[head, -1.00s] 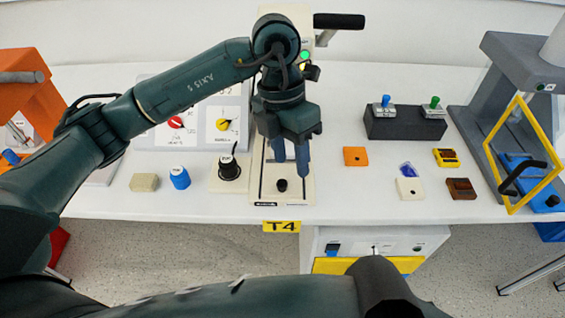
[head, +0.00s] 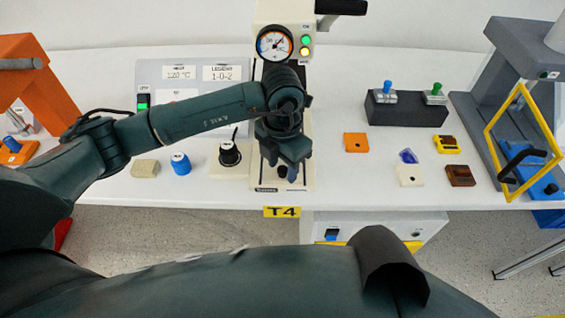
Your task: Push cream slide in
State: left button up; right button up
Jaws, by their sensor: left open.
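The cream slide unit (head: 308,180) lies on the table behind the T4 label, in front of the machine with the gauge. Its small black knob (head: 282,171) shows partly between my left gripper's fingers. My left gripper (head: 281,173) is open and points down over the front part of the slide unit. Its fingers are low around the knob; I cannot tell whether they touch it. My arm and gripper hide the middle and back of the slide unit. My right gripper is not in view; a dark arm part of mine crosses the bottom.
A round gauge (head: 274,43) with lamps is on the machine behind. A black-capped knob unit (head: 229,156), a blue knob (head: 180,164) and a beige block (head: 145,168) stand to the left. Several small tiles and a dark box (head: 405,112) are to the right.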

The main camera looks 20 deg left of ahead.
pick_arm(q)
jog(key=shift+f, duration=0.25)
jog(key=shift+c, duration=0.5)
grip_shut()
